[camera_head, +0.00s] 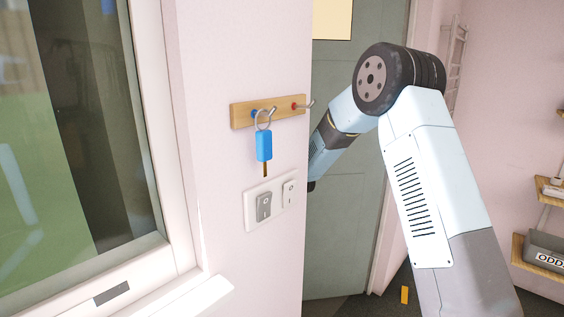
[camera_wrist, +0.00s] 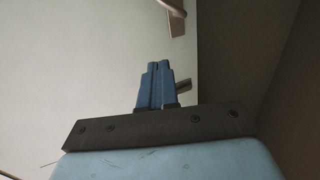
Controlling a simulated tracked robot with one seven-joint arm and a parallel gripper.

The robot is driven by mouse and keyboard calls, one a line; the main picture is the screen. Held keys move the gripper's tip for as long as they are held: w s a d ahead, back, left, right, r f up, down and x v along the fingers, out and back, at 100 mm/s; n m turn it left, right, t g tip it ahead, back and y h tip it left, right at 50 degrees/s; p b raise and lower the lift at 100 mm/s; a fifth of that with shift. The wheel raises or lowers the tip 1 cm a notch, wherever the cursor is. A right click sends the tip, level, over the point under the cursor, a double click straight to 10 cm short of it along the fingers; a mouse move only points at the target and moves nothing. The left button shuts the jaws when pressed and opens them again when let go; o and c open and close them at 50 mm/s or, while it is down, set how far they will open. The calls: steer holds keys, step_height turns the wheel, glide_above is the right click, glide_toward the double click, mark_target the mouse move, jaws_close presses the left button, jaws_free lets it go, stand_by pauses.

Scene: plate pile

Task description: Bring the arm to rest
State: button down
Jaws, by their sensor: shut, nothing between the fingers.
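My gripper (camera_wrist: 159,68) shows in the wrist view with its two blue fingers pressed together and nothing between them. In the head view my arm rises on the right, bends at a dark round joint and reaches down to the left. The gripper itself is hidden there behind the wall edge. In the wrist view a pale wall lies behind the fingers, with a dark surface to the right.
A blue-tagged key (camera_head: 264,145) hangs from a hook on a wooden rack (camera_head: 240,116). A switch plate (camera_head: 252,223) is below it. A window (camera_head: 90,120) is at left, a grey-green door (camera_head: 335,230) behind my arm, and shelves (camera_head: 549,190) at right.

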steer(key=s+d+r+m+g+h, duration=0.1)
steer(key=s+d+r+g+h, duration=0.15)
steer(key=s+d+r, duration=0.65)
steer(key=s+d+r+m+g+h, duration=0.1)
steer(key=s+d+r+h, duration=0.35)
steer(key=s+d, duration=0.7)
steer(key=s+d+m+g, duration=0.1)
steer(key=s+d, duration=0.3)
steer(key=s, duration=0.7)
steer(key=s+d+f+m+g+h, duration=0.1)
steer(key=s+d+g, duration=0.2)
steer(key=s, duration=0.8)
steer(key=s+d+f+m+g, duration=0.1)
steer(key=s+d+m+g, duration=0.1)
steer(key=s+d, duration=0.4)
steer(key=s, duration=0.5)
steer(key=shift+h, duration=0.4)
